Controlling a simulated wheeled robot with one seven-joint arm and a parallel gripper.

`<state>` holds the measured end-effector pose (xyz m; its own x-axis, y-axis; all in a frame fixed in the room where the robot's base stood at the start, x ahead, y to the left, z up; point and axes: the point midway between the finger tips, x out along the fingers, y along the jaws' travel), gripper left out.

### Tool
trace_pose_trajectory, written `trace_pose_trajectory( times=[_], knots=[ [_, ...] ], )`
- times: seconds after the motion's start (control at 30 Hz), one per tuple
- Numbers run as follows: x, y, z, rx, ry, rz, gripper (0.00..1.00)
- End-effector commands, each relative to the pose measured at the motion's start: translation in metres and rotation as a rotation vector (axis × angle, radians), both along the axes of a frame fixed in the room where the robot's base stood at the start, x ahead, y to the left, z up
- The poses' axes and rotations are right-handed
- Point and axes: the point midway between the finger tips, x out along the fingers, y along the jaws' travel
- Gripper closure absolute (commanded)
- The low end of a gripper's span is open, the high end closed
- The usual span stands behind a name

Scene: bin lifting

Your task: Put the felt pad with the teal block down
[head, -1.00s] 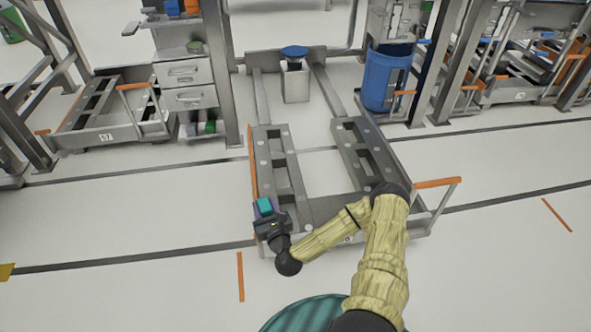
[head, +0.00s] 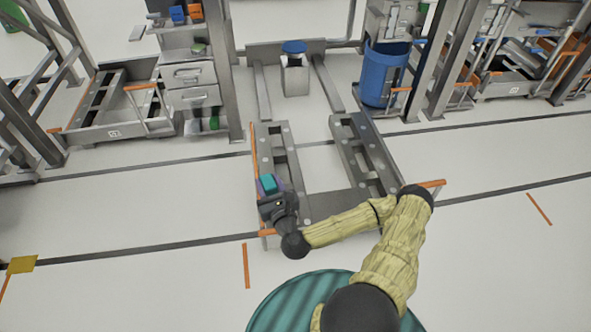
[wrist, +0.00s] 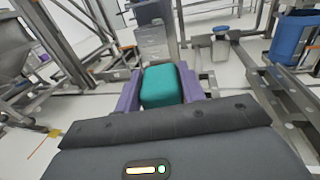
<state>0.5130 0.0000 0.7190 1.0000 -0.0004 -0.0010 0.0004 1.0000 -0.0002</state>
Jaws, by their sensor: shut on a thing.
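My gripper (head: 270,187), with purple fingers, is shut on a teal block (wrist: 160,86). The block also shows as a small teal patch in the head view (head: 268,182). In the head view the gripper appears over the near end of the left grey rail of a low cart (head: 262,143). I cannot tell its height above the cart. In the wrist view the purple fingers stand on either side of the block. I cannot make out a separate felt pad; its underside is hidden.
The cart has a second rail (head: 362,150) and an orange handle (head: 432,183) on the right. A blue bin (head: 383,78) and a grey post with a blue top (head: 294,75) stand behind. Drawers (head: 190,85) are at the left. Open floor (head: 130,205) lies to the left.

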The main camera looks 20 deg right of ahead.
Motion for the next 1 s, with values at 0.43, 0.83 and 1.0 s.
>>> trace_pose_trajectory(
  times=[0.43, 0.83, 1.0],
  knots=[
    [0.001, 0.001, 0.006, 0.0, 0.001, 0.001, 0.84],
    [0.009, 0.003, 0.066, -0.002, 0.012, 0.003, 0.84],
    [0.014, 0.002, 0.095, -0.002, 0.011, 0.002, 0.84]
  ],
)
